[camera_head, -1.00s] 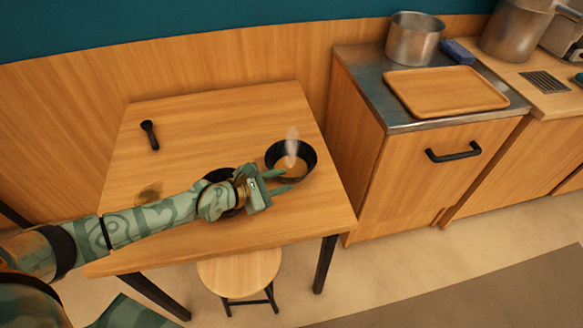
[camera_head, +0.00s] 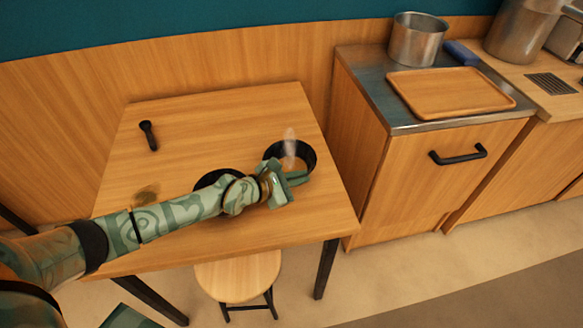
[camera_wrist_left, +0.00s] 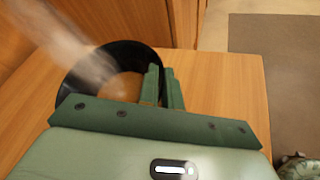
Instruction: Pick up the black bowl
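A black bowl (camera_head: 309,157) with brown contents and pale steam stands near the right side of the wooden table. It also shows in the left wrist view (camera_wrist_left: 128,54), with its near right wall at my fingers. My left gripper (camera_head: 299,179) is at the bowl's near right rim. In the left wrist view its two green fingers (camera_wrist_left: 162,74) are close together, with the bowl's wall between them. The bowl appears level and at table height. A second dark bowl (camera_head: 210,178) is mostly hidden behind my left forearm. My right gripper is not in view.
A black shaker-like item (camera_head: 148,135) lies at the table's (camera_head: 215,115) back left. A counter with a wooden tray (camera_head: 450,92) and a steel pot (camera_head: 418,38) stands to the right. A stool (camera_head: 238,276) is at the table's front. The table's back middle is clear.

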